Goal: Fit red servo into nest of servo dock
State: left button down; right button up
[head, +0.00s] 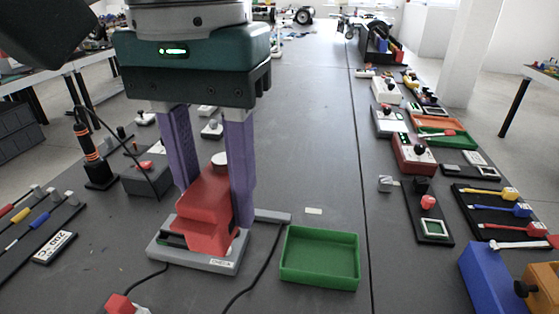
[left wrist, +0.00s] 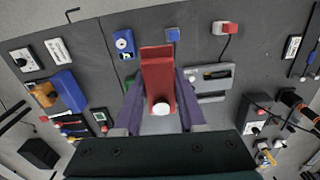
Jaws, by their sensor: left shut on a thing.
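The red servo (head: 208,208), with a round white horn on top, is held between the two purple fingers of my left gripper (head: 214,200). It looks tilted in the head view. In the left wrist view the red servo (left wrist: 158,75) sits between the fingers, its white horn facing the camera. The grey servo dock (head: 198,260) lies on the table below and behind the servo in the head view; the servo covers most of its nest. In the left wrist view the dock (left wrist: 212,84) shows right of the servo. I cannot tell whether servo and dock touch. My right gripper is not in view.
An empty green tray (head: 320,258) stands just right of the dock. Black cables run along the table near the dock's front, by a small red connector (head: 118,304). A grey box (head: 147,180) stands behind left. The table's middle beyond is mostly clear.

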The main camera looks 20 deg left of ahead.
pick_arm(q)
jog(key=shift+n, duration=0.4)
jog(key=f+b, duration=0.5)
jog(key=f, duration=0.4)
jog(key=w+d+f+b, duration=0.1)
jog(key=f+b, duration=0.5)
jog(key=f, duration=0.4)
jog(key=w+f+b, duration=0.1)
jog(key=f+b, duration=0.4)
jog(key=f, duration=0.5)
jog(key=shift+d+f+b, duration=0.15)
jog(key=shift+b, duration=0.25)
jog(key=shift+f+b, duration=0.3)
jog(key=shift+f, duration=1.7)
jog(key=shift+w, duration=0.1)
jog(key=shift+f+b, duration=0.2)
jog(key=shift+b, duration=0.1)
jog(key=c, duration=0.8)
grip_release()
jog(key=shift+o, duration=0.2)
